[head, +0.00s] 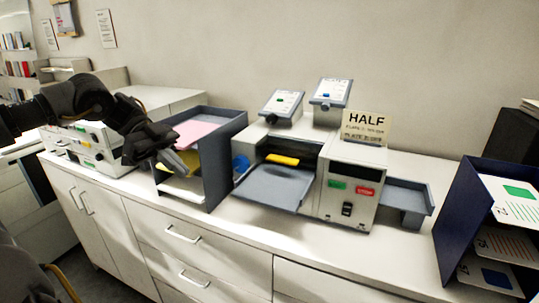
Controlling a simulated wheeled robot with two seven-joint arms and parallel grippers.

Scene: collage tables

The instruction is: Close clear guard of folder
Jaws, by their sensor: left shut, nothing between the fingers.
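The folder (347,195) is a pale machine on the counter in the middle of the head view. It has a green button, a red STOP button and a dark switch on its front. A grey tray (272,187) sticks out at its left front, with a yellow piece (283,160) behind it. I cannot make out the clear guard for certain. My left gripper (186,170) is shut and empty, in front of the blue paper rack, left of the folder and apart from it. My right gripper is not in view.
The blue rack (224,158) holds pink and yellow paper. Two small tilted panels and a HALF sign (367,128) stand behind and on the folder. A grey outfeed tray (407,198) is at its right. A dark blue rack (462,215) with printed sheets stands far right.

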